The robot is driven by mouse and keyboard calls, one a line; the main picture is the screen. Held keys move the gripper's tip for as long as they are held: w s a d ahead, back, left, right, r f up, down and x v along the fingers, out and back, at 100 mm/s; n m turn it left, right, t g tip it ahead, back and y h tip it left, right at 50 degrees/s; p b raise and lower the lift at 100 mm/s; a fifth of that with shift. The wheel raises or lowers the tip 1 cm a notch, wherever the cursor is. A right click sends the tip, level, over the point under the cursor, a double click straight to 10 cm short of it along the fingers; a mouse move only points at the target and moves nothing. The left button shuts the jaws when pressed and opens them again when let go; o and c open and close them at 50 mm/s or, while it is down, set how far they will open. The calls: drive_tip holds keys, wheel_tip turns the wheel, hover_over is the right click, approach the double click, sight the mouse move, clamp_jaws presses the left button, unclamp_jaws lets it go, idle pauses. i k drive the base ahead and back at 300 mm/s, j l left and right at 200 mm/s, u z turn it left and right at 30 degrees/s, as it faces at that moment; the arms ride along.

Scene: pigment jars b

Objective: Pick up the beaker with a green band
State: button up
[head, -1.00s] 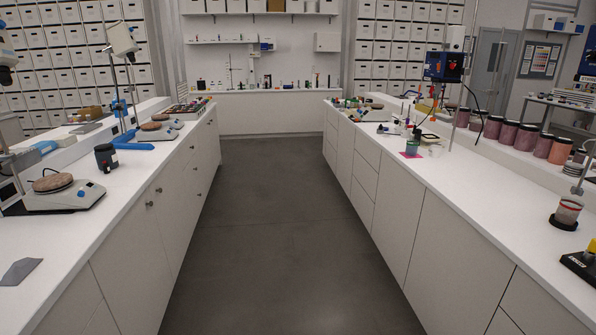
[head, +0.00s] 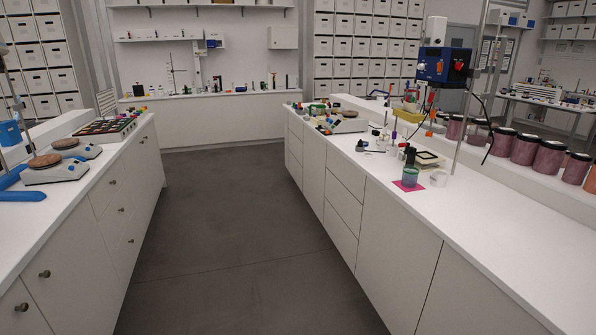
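A small greenish vessel (head: 410,175) with a dark item rising from its top stands on a pink square (head: 408,186) on the right bench. It looks like the beaker with a green band, but it is too small to be sure of the band. A small clear or whitish cup (head: 439,178) stands just right of it. My gripper is not in view.
The right bench (head: 470,225) has clear white top in front of the vessel. A blue stirrer head (head: 444,66) on a stand and a row of dark-lidded pigment jars (head: 523,148) are behind. The grey floor aisle (head: 220,230) between the benches is free.

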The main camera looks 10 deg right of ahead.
sight(411, 173)
drive_tip(key=i+z, duration=0.4)
drive_tip(key=i, duration=0.2)
drive_tip(key=i+j+z, duration=0.35)
drive_tip(key=i, duration=0.2)
drive_tip(key=l, duration=0.1)
